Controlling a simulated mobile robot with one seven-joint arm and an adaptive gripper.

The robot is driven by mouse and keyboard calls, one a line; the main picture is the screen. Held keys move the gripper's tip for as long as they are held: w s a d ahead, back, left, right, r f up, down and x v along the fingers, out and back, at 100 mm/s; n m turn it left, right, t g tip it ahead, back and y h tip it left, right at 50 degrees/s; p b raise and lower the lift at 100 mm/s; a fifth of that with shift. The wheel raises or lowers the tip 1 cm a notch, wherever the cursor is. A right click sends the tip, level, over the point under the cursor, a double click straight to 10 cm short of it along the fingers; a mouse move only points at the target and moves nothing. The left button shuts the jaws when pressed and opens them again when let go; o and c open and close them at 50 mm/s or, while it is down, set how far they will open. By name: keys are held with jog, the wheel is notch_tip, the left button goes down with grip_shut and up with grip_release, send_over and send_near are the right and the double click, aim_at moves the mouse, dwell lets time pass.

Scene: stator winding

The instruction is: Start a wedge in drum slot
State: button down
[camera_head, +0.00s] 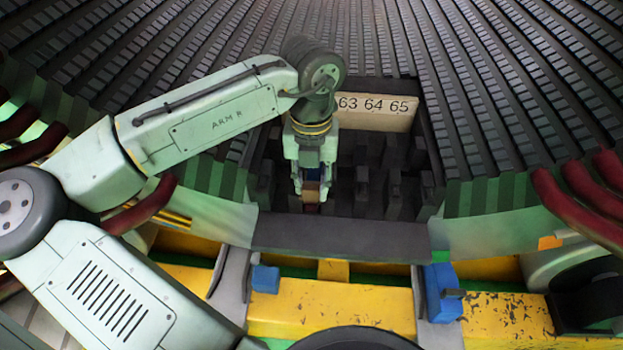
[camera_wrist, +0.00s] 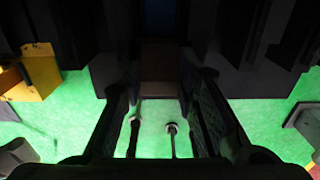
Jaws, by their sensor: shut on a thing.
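My gripper (camera_head: 312,188) points down in front of the dark recess of the drum (camera_head: 390,130), below the arm's wrist. It is shut on a small brownish piece, the wedge (camera_head: 311,194), whose lower end looks dark red and blue. In the wrist view the wedge (camera_wrist: 160,66) shows dimly as a brown block between the two dark fingers of my gripper (camera_wrist: 160,95). Dark upright slot blocks (camera_head: 362,190) stand beside and behind the gripper. I cannot tell whether the wedge touches a slot; its far end is lost in shadow.
A label plate (camera_head: 376,111) reading 63 64 65 sits behind the recess. A dark ledge (camera_head: 340,238) runs in front of it. Red curved bars (camera_head: 585,205) flank both sides. Yellow beams (camera_head: 330,305) with blue blocks (camera_head: 441,292) lie below. Green floor (camera_wrist: 60,105) shows in the wrist view.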

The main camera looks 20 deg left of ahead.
jog(key=shift+w+a, duration=0.1)
jog(key=shift+w, duration=0.3)
dwell(0.5)
jog(key=c, duration=1.2)
grip_release()
jog(key=shift+w, duration=0.1)
